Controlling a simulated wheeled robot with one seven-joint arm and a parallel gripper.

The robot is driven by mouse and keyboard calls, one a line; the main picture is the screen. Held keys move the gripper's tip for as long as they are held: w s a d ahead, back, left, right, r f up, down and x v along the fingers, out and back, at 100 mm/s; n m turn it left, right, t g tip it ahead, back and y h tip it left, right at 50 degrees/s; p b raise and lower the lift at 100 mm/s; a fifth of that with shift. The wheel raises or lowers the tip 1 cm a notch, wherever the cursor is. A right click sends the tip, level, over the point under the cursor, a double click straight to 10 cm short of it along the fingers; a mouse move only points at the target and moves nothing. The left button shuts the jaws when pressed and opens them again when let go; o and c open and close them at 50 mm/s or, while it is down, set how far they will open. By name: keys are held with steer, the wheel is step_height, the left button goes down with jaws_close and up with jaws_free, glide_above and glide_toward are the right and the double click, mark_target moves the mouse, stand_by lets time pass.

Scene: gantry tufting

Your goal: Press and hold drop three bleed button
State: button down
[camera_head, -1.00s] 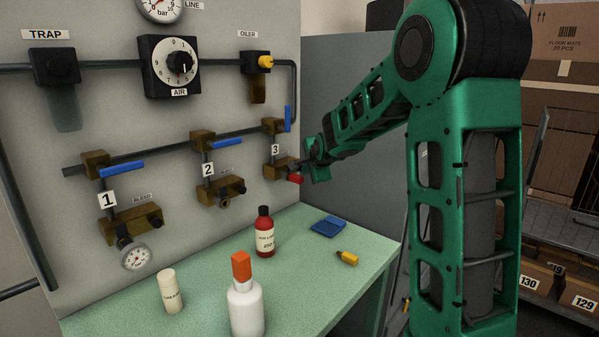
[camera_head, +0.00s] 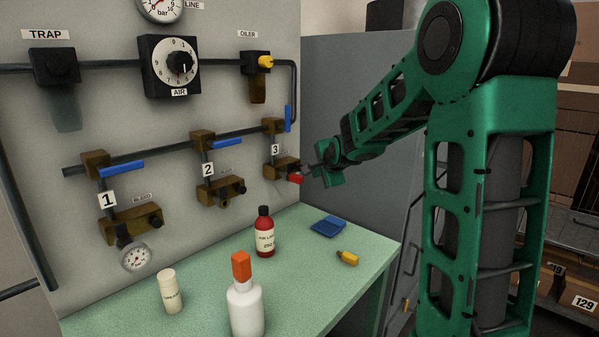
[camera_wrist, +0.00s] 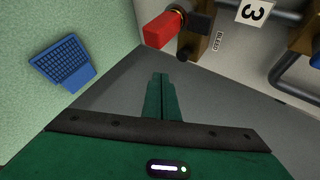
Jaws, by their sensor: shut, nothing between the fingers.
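Drop three is marked by a "3" label (camera_head: 275,149), with a brown block (camera_head: 280,168) below it on the panel. A red piece (camera_head: 296,179) sticks out from this block; it shows large in the wrist view (camera_wrist: 160,29), beside the block (camera_wrist: 197,33) and a "BLEED" label (camera_wrist: 217,42). A small dark round part (camera_wrist: 184,53) sits on the block there; I cannot tell if it is the bleed button. My gripper (camera_wrist: 160,78) is shut and empty. Its fingertips lie just right of the block in the head view, apart from the red piece in the wrist view.
Drops 1 (camera_head: 107,198) and 2 (camera_head: 208,170) are to the left. The green bench (camera_head: 200,297) below carries a red bottle (camera_head: 264,238), a white bottle (camera_head: 245,308), a cream canister (camera_head: 170,291), a yellow item (camera_head: 347,258) and a blue item (camera_head: 328,226).

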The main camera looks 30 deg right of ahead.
steer(key=shift+s+d, duration=0.3)
steer(key=shift+s, duration=0.55)
steer(key=s+a+f+n+g+y, duration=0.1)
steer(key=s+a+f+n+g, duration=0.1)
steer(key=s, duration=1.2)
steer(key=s+a+f+n+g+y, duration=0.1)
steer(key=s+a+f+n+g, duration=0.2)
steer(key=s, duration=1.2)
steer(key=s+a+f+n+g+y, duration=0.1)
steer(key=s+f+n+g, duration=0.3)
steer(key=s, duration=1.1)
steer(key=a+n+g, duration=0.1)
steer(key=n+g, duration=0.1)
steer(key=n, duration=0.2)
steer(key=shift+s+a+f, duration=0.15)
steer(key=shift+a+f, duration=0.15)
steer(key=shift+f, duration=0.1)
steer(key=shift+w+f, duration=0.25)
steer(key=shift+w, duration=0.4)
